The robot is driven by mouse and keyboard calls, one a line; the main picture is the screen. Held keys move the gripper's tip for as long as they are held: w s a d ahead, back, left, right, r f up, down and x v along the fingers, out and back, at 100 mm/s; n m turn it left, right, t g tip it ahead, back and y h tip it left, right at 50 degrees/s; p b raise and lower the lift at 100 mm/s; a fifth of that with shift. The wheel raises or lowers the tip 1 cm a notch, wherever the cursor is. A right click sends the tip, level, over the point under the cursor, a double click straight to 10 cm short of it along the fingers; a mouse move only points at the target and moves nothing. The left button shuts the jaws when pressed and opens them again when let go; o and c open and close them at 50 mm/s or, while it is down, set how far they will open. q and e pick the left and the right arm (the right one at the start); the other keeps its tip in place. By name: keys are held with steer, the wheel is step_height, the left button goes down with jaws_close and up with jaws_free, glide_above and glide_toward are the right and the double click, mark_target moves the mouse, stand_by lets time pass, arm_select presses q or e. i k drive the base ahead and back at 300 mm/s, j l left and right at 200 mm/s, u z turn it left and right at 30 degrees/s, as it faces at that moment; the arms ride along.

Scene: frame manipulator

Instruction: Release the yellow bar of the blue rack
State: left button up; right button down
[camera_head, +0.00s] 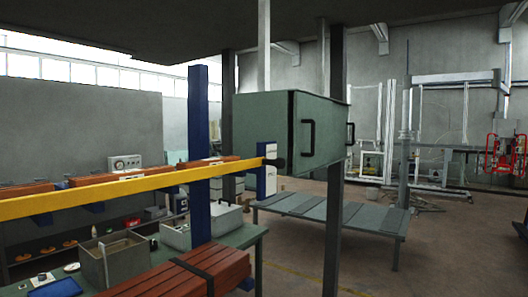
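The yellow bar (120,189) runs across the left half of the head view, from the left edge to a white end piece (267,181) near the middle. A dark round part (278,163) sits at that end. The blue rack's upright (198,108) stands behind the bar, and the bar crosses in front of it. Reddish-brown packs (35,190) lie on the rack behind the bar. I cannot tell how the bar is fixed at its end. Neither of my grippers shows in this view.
A green-grey cabinet (262,120) with black handles hangs right of the rack, beside dark posts (334,220). Below the bar, a table (245,236) carries grey bins (115,262) and a strapped reddish-brown stack (190,277). A low grey bench (335,213) stands behind. Floor at right is open.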

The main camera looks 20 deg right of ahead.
mark_target(15, 208)
steer(key=i+l+u, duration=0.1)
steer(key=i+l, duration=0.2)
steer(key=i+l+u, duration=0.1)
steer(key=i+l, duration=0.15)
steer(key=l, duration=0.2)
steer(key=i+l+u, duration=0.1)
steer(key=i+l, duration=0.15)
steer(key=l, duration=0.1)
